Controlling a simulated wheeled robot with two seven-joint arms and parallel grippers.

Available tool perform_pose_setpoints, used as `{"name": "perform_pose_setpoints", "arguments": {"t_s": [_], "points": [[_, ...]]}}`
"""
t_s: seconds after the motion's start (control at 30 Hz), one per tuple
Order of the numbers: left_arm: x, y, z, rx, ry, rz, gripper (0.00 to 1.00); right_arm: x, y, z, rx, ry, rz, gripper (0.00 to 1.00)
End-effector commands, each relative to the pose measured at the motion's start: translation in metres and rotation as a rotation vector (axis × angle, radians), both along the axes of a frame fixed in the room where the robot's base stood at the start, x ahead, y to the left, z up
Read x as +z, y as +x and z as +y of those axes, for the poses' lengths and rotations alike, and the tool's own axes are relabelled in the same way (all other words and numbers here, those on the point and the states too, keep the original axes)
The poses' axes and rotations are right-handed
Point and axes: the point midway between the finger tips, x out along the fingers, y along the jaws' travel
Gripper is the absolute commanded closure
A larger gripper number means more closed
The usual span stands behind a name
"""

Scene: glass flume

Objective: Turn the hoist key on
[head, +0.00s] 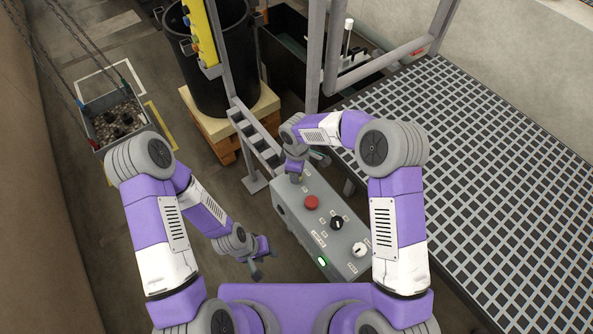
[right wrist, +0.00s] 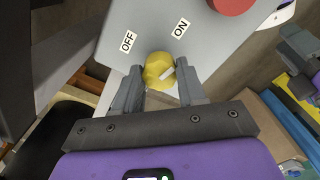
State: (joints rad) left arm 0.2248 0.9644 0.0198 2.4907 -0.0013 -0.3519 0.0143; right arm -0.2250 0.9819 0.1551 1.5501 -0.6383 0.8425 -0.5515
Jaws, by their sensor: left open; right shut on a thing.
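The hoist key is a yellow round knob (right wrist: 158,70) with a white mark, on the grey control box (right wrist: 200,45). The OFF label (right wrist: 128,42) and ON label (right wrist: 181,27) sit on the panel beyond it, OFF to the left and ON to the right. The white mark slants up to the right. My right gripper (right wrist: 157,85) is shut on the knob, one finger on each side. In the head view, my right gripper (head: 294,178) is at the far end of the box (head: 290,215) and hides the knob. My left gripper (head: 262,262) is open and empty, left of the box.
A grating platform (head: 480,170) lies to the right. A black barrel (head: 215,65) stands on a pallet behind. A chain-hung gravel bin (head: 97,142) is far left.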

Motion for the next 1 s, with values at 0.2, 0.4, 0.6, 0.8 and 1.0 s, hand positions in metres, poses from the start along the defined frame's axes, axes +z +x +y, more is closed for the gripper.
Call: {"name": "perform_pose_setpoints", "arguments": {"t_s": [0.2,0.4,0.6,0.8,1.0], "points": [[0.0008,0.0,0.0,0.0,0.0,0.0,0.57,0.0008,0.0008,0.0001,0.143,0.002,-0.002,0.9],[0.0012,0.0,0.0,0.0,0.0,0.0,0.57,0.001,0.0008,0.0005,0.225,0.002,-0.002,0.9],[0.0013,-0.0001,0.0,0.0,0.0,0.0,0.57,0.0011,0.0008,0.0007,0.263,0.002,-0.002,0.9],[0.0013,0.0001,0.0,0.0,0.0,0.0,0.57,0.001,0.0008,0.0008,0.271,0.002,-0.002,0.9],[0.0013,0.0,-0.0001,0.0,0.0,0.0,0.57,0.001,0.0008,0.0008,0.271,0.001,-0.003,0.9]]}}
